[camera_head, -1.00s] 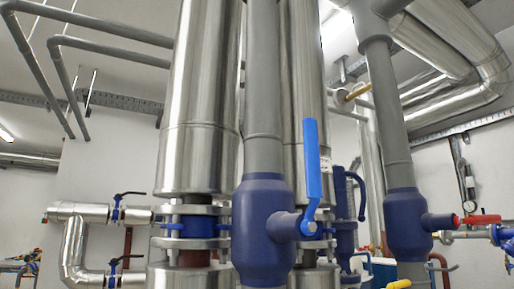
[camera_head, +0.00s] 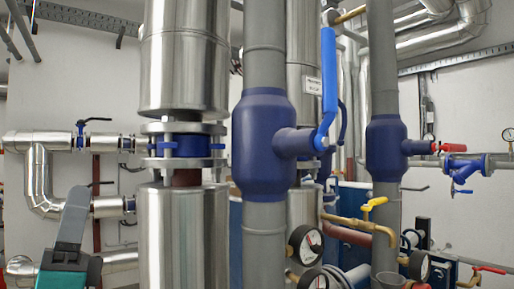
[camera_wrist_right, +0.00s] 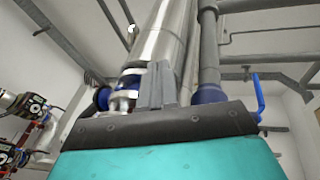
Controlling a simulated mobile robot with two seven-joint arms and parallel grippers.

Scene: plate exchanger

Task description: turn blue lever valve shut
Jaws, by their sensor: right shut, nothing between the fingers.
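The blue lever (camera_head: 329,75) stands upright, its lower end bent in to the stem of the dark blue valve body (camera_head: 263,140). The valve sits on a grey vertical pipe in the middle of the head view. The lever also shows in the right wrist view (camera_wrist_right: 258,96), right of the fingers. My right gripper (camera_head: 79,192), teal with grey fingers, is at the lower left of the head view, well left of the lever and apart from it. Its fingers are shut and empty, pointing up in the right wrist view (camera_wrist_right: 156,72). My left gripper is not in view.
A thick silver pipe (camera_head: 183,240) with a flange stands between my right gripper and the valve. A second blue valve with a red handle (camera_head: 450,148) is at the right.

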